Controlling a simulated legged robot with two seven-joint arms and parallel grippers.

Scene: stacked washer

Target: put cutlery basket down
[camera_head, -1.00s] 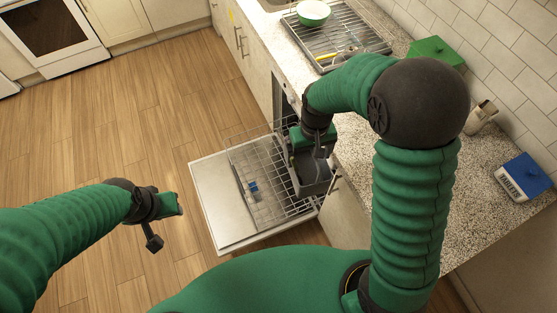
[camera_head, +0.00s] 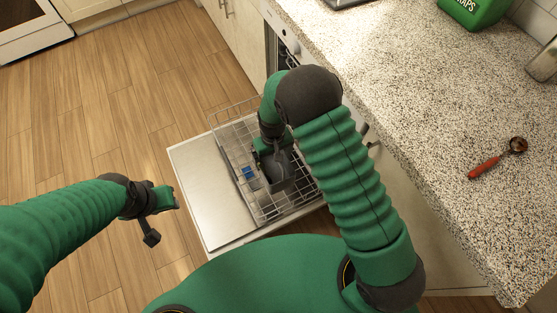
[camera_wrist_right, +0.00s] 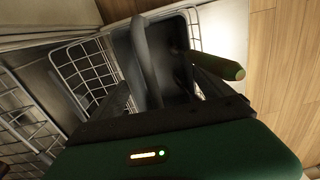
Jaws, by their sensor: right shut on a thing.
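The cutlery basket (camera_head: 281,178) is a dark grey open box with a tall handle. In the head view it is at the right part of the wire dishwasher rack (camera_head: 232,121), partly hidden by my right arm. My right gripper (camera_head: 268,150) is shut on it from above. In the right wrist view, the basket (camera_wrist_right: 178,62) shows its dark inside, with its handle (camera_wrist_right: 146,60) rising between my fingers and rack wires beside it. I cannot tell whether it touches the rack's bottom. My left gripper (camera_head: 162,218) is open and empty over the floor at left.
The dishwasher door (camera_head: 205,195) is folded down under the rack. A small blue item (camera_head: 248,173) is in the rack. The speckled counter (camera_head: 420,120) at right bears a red-handled spoon (camera_head: 490,162) and a green bin (camera_head: 474,10). The wooden floor at left is clear.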

